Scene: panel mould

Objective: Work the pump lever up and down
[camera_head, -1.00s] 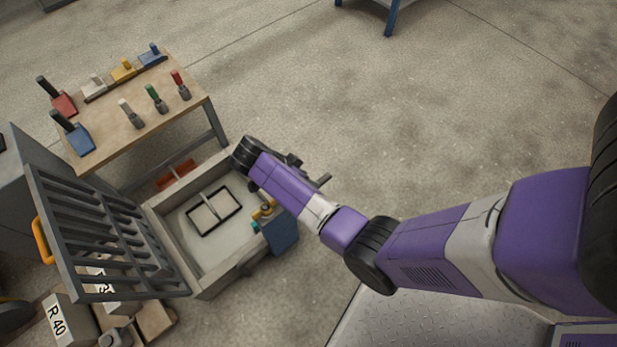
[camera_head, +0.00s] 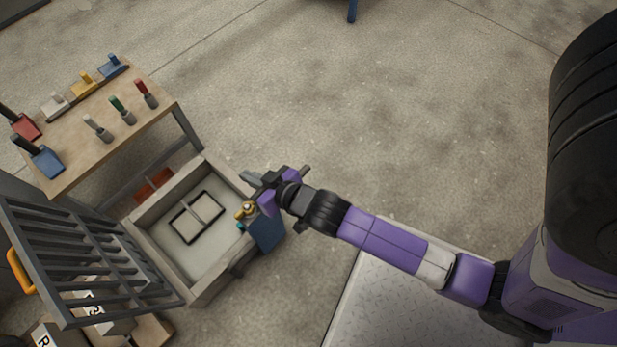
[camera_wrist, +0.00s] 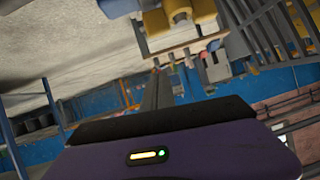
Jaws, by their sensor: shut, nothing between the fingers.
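The pump is a blue box (camera_head: 266,230) on the right side wall of the mould (camera_head: 190,290), with a brass fitting (camera_head: 245,209) and a small teal part at its top. A dark bar (camera_head: 305,169), which looks like the lever's end, sticks out past my wrist; my gripper hides the rest. My gripper (camera_head: 252,178) is above the pump, pointing toward the upper left, shut and empty. Its closed fingers also show in the wrist view (camera_wrist: 156,90). I cannot tell whether they touch the lever.
A slatted grey grate (camera_head: 85,265) with a yellow handle (camera_head: 20,270) stands tilted at the mould's left. A wooden bench (camera_head: 120,150) with coloured tools stands behind. Labelled blocks (camera_head: 95,300) lie at lower left. The floor right of the bench is clear.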

